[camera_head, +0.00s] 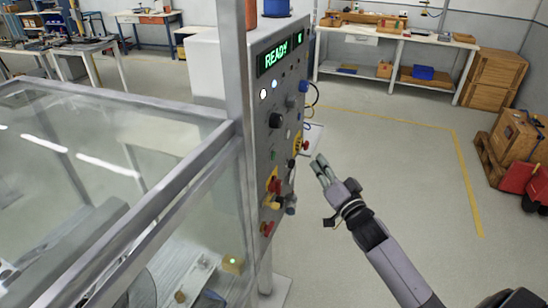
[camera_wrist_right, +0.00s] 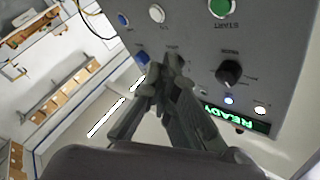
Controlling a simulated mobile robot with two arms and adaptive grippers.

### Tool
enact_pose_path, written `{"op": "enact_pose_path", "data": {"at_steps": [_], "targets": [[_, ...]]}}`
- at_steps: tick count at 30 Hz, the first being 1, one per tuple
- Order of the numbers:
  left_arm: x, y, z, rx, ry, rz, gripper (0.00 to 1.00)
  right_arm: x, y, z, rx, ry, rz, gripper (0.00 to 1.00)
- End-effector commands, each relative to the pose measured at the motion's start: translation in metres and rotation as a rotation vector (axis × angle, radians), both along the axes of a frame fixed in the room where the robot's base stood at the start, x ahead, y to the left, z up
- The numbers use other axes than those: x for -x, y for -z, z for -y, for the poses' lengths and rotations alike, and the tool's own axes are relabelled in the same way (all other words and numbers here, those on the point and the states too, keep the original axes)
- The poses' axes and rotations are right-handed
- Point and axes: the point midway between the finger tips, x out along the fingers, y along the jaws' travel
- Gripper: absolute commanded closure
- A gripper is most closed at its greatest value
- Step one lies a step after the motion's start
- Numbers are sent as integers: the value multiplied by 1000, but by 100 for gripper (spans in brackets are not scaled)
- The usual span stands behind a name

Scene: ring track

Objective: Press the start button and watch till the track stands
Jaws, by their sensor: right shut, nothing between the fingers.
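A grey control panel (camera_head: 262,110) stands upright beside a glazed enclosure, and its display (camera_head: 280,54) reads READY in green. The panel carries several buttons and knobs, including a black knob (camera_head: 276,120) and a small green button (camera_head: 273,155). In the right wrist view, my right gripper (camera_wrist_right: 170,64) points toward the panel face, with a green button (camera_wrist_right: 222,8) beyond. My left gripper is not in view.
The glazed enclosure (camera_head: 120,105) fills the left, with machinery behind its glass and a small green light (camera_head: 232,261). Red knobs (camera_head: 267,228) stick out low on the panel. Open floor lies right of my arm; crates (camera_head: 516,135) stand at the far right.

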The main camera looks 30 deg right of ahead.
Motion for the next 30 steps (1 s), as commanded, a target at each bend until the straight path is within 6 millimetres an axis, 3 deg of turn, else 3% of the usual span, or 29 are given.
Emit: {"op": "enact_pose_path", "data": {"at_steps": [8,21,30], "targets": [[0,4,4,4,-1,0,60,-7,2,-6,0,0,0,100],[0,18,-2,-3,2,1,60,-52,1,-44,-2,2,0,100],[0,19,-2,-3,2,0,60,-67,1,-56,1,1,-2,100]]}}
